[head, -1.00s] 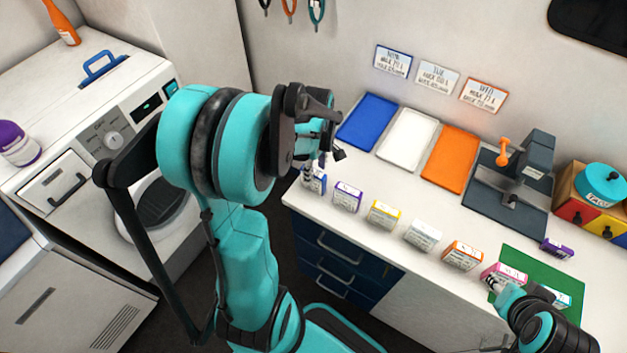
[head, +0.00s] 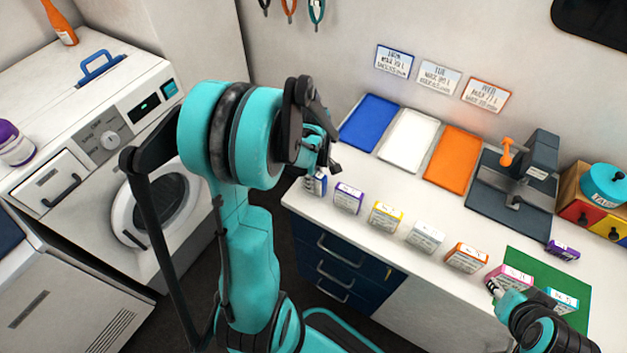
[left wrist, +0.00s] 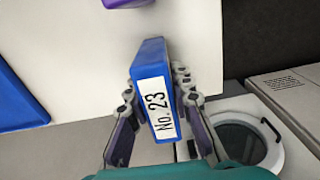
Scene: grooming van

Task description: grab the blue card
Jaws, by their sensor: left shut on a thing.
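The blue card (head: 316,184) is a thick blue block with a white label, at the left end of a row of coloured cards on the counter. In the left wrist view the blue card (left wrist: 152,85) shows "No. 23" and sits between the two fingers of my left gripper (left wrist: 157,95), which is shut on it. In the head view my left arm hides most of that gripper. I cannot tell whether the card touches the counter. My right gripper (head: 494,288) is beside the pink card (head: 510,277); its finger opening is too small to judge.
Purple (head: 348,198), yellow (head: 385,214), white (head: 425,236) and orange (head: 466,257) cards stand along the counter's front. Blue (head: 369,122), white (head: 408,139) and orange (head: 453,159) trays lie behind. A washing machine (head: 105,140) stands left of the counter.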

